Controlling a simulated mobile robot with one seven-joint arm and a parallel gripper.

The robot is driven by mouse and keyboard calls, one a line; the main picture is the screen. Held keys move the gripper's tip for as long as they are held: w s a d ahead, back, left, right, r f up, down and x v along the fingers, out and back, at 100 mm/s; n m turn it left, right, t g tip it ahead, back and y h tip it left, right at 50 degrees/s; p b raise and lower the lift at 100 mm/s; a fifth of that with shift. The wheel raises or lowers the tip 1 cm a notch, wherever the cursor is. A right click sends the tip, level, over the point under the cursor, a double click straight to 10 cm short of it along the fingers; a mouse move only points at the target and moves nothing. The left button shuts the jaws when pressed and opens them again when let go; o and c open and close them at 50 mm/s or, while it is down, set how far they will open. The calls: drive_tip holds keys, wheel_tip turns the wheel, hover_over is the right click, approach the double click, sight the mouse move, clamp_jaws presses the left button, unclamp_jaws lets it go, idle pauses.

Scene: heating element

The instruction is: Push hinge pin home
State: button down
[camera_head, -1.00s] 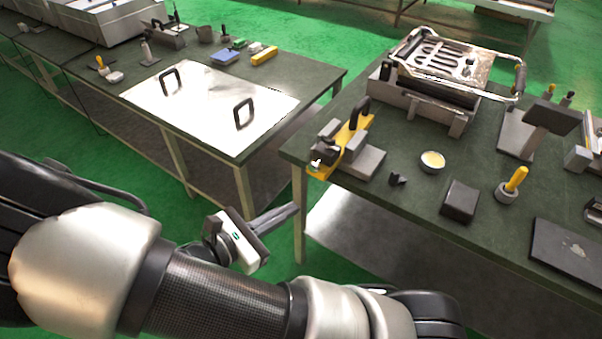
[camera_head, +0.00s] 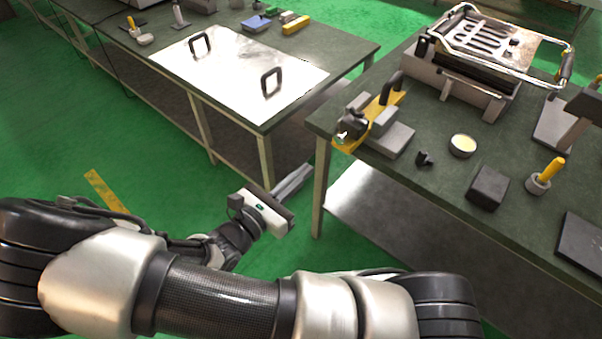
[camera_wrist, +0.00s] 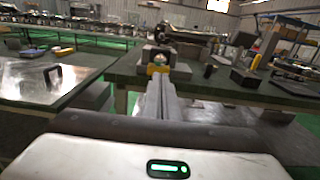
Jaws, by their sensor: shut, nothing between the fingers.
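A fixture with a yellow base plate (camera_head: 345,146), grey blocks and a black handle sits at the near left corner of the right table. A small shiny metal end shows at its near side; I cannot tell for sure whether it is the hinge pin. The fixture also shows in the wrist view (camera_wrist: 158,68), straight beyond my fingertips. My gripper (camera_head: 306,169) is shut and empty. It is off the table, left of and lower in the picture than the fixture, with a gap between them. In the wrist view, its fingers (camera_wrist: 159,84) point toward the fixture.
The right table (camera_head: 420,190) also holds a heating element on a metal frame (camera_head: 500,50), a round cup (camera_head: 462,146), a dark block (camera_head: 488,188) and a yellow-handled tool (camera_head: 550,170). The left table carries a shiny plate (camera_head: 235,75) with two handles. Open floor lies between the tables.

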sight(337, 141)
drive_tip(key=b+x, duration=0.1)
drive_tip(key=x, duration=0.9)
drive_tip(key=shift+w+d+f, duration=0.1)
drive_tip(key=shift+w+d, duration=0.05)
drive_tip(key=shift+d, duration=0.05)
drive_tip(key=shift+p+x, duration=0.55)
drive_tip(key=shift+x, duration=1.35)
drive_tip(key=shift+a, duration=0.15)
